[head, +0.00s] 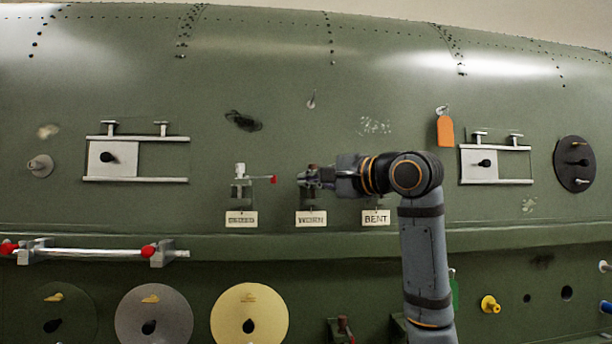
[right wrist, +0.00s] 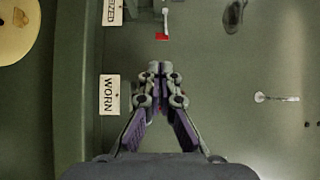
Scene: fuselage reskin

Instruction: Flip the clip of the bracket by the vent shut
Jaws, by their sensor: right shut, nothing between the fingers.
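My right gripper (head: 308,178) is in front of the green fuselage wall, above the WORN label (head: 311,218), with its fingers shut and empty. In the right wrist view its fingertips (right wrist: 156,72) meet just right of that label. A small fitting behind the gripper is mostly hidden; a bit of red shows beside the fingers. At lower left, two silver brackets with red knobs, a left one (head: 33,249) and a right one (head: 164,254), carry a silver rod (head: 95,253). I cannot tell which thing is the vent, or how the clips stand. My left gripper is not in view.
A silver latch (head: 241,184) with a red-tipped lever stands left of the gripper. The BENT label (head: 376,217) is to its right. A ledge (head: 250,246) runs below. Sliding panels (head: 111,159) and an orange tag (head: 445,131) are on the wall.

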